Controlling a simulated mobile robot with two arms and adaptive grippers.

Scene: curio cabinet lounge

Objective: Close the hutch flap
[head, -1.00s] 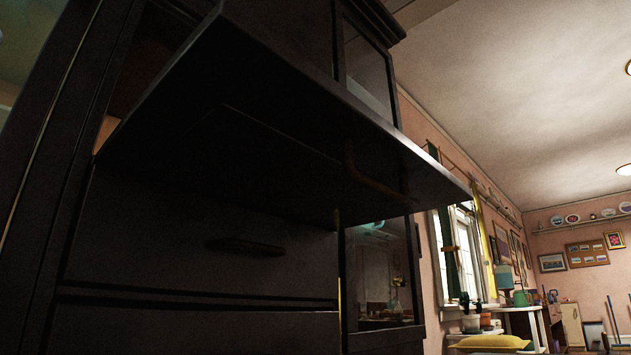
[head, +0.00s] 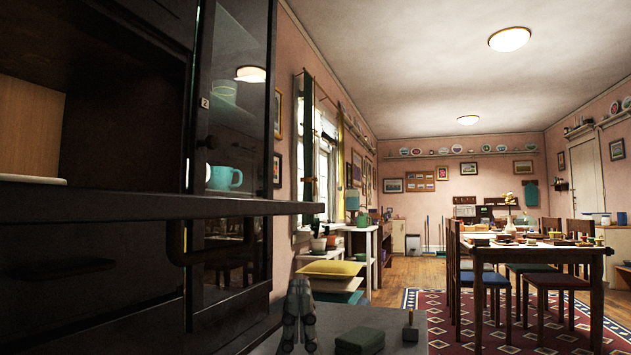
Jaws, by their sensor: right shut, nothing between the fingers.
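The hutch flap (head: 120,207) is down and open. It stands out level from the dark hutch (head: 100,20) and shows nearly edge-on as a long dark board across the left half of the head view. A curved handle (head: 185,252) hangs under it. Behind the flap the hutch's inside is open, with a light wooden panel (head: 28,125) showing. My right gripper (head: 299,287) is at the bottom centre, shut and empty, with its fingers pointing up. In the picture it is below the flap's outer end and apart from it. My left gripper is not in view.
A glass door (head: 230,150) beside the flap shows a turquoise mug (head: 224,178) behind it. A white shelf unit (head: 352,250) and a yellow cushion (head: 330,268) stand beyond. A set dining table (head: 530,250) with chairs is at the right. Wooden floor (head: 400,275) lies open between them.

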